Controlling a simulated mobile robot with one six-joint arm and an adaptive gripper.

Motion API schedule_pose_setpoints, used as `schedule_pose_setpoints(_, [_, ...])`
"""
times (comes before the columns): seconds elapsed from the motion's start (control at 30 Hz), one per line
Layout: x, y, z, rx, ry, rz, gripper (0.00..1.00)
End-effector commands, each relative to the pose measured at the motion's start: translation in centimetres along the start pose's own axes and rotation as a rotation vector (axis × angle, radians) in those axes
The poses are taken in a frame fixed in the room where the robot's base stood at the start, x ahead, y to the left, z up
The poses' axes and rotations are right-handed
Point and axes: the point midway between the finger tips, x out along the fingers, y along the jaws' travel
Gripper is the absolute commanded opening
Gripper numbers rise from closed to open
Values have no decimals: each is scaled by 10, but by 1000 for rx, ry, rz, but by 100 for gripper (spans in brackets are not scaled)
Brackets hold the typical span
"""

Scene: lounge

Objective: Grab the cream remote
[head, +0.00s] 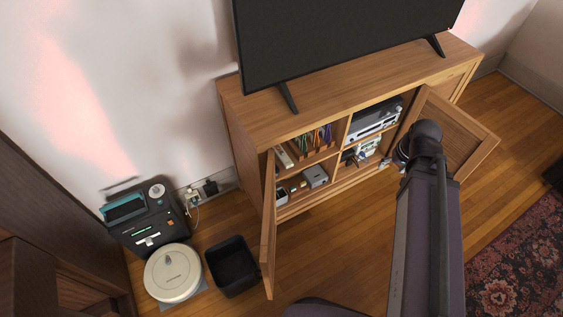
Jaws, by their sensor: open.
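I cannot pick out the cream remote for certain. A pale, long item (284,157) lies in the upper left compartment of the wooden cabinet (237,110), partly behind the open left door; it is too small to tell what it is. My arm reaches up from the bottom of the head view to a dark joint in front of the cabinet's right side.
The left door (268,235) and right door (465,135) stand open. The shelves hold a silver player (372,120), thin coloured cases (315,138) and a grey box (315,176). A television (340,35) stands on top. A black bin (232,266) and robot vacuum (172,272) stand left.

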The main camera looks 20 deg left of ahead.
Motion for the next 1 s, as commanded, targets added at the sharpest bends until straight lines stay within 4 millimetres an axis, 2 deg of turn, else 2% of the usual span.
schedule_pose_setpoints(0.03, [22,-6,-2,-27,23,-16,77])
schedule_pose_setpoints(0.2, [56,-29,-15,-111,102,-66,77])
schedule_pose_setpoints(1.0, [193,-138,-58,-423,491,-252,77])
